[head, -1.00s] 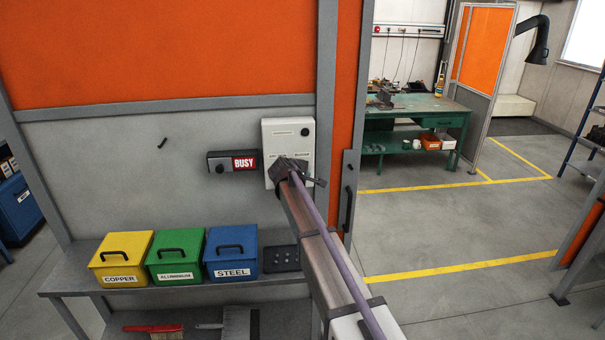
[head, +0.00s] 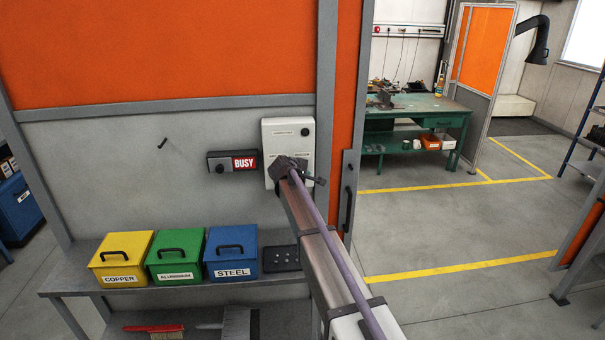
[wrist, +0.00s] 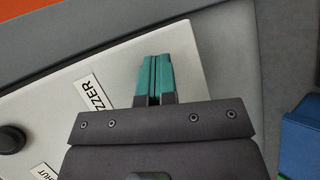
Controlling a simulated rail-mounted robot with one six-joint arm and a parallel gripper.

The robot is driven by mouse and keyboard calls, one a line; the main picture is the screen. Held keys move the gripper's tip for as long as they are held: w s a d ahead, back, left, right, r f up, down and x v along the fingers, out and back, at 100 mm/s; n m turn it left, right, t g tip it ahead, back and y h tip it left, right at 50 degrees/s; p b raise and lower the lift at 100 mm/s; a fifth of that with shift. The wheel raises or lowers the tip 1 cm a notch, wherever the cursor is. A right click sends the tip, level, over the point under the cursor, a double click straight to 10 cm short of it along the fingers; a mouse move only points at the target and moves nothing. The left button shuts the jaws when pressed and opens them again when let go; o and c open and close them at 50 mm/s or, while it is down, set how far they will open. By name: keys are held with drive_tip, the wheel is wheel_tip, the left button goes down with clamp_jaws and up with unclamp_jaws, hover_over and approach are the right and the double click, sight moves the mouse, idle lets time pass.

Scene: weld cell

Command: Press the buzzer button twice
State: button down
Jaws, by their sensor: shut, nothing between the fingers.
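The white control box (head: 288,133) is on the grey wall panel in the head view. My gripper (head: 287,168) is in front of its lower part and covers what is there. In the wrist view the two teal fingers of my gripper (wrist: 153,75) are pressed together with nothing between them. They reach over the white box face (wrist: 205,65). A label ending in "ZZER" (wrist: 97,93) lies just left of the fingers. The buzzer button itself is not visible. I cannot tell whether the fingertips touch anything.
A black knob (wrist: 10,140) beside a label ending in "HUT" is at the wrist view's left edge. A BUSY sign (head: 244,163) is left of the box. Yellow, green and blue bins (head: 231,270) and a dark tray (head: 283,258) stand on the shelf below.

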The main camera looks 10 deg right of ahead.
drive_tip(key=shift+s, duration=0.85)
drive_tip(key=shift+s+a, duration=0.15)
drive_tip(key=shift+s, duration=2.35)
idle(0.5)
drive_tip(key=s, duration=0.4)
drive_tip(key=shift+a, duration=0.15)
drive_tip(key=shift+w, duration=0.2)
drive_tip(key=w, duration=0.8)
drive_tip(key=shift+w+d, duration=0.25)
drive_tip(key=shift+w, duration=0.05)
